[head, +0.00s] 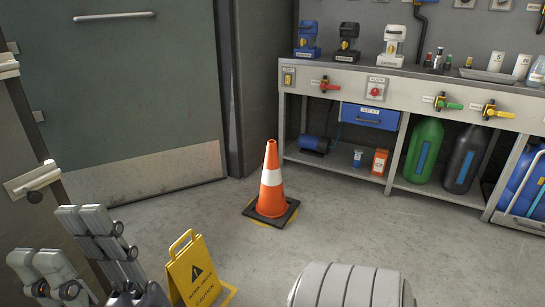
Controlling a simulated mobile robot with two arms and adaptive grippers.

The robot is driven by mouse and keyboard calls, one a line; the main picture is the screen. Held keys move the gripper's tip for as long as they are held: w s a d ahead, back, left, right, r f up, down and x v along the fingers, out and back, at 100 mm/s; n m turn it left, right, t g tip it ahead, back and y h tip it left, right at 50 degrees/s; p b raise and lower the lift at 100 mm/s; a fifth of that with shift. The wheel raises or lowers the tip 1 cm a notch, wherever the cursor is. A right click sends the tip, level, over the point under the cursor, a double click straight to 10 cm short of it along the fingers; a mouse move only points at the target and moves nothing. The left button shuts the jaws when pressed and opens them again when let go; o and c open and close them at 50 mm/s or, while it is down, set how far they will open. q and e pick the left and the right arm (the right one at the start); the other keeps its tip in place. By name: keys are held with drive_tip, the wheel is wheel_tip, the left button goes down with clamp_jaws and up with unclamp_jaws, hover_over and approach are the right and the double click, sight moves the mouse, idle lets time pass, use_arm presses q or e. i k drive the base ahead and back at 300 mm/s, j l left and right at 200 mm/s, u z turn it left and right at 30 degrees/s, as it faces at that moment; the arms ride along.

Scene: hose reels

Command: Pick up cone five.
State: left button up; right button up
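An orange traffic cone (271,190) with a white band stands upright on the grey floor near the middle of the head view. Its base is black and square, with a yellow edge showing under it. No number can be read on it.
A large grey-green door (130,100) is at the back left. The floor right of the cone is clear.

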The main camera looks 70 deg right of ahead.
sight(271, 206)
drive_tip(key=z, duration=1.55)
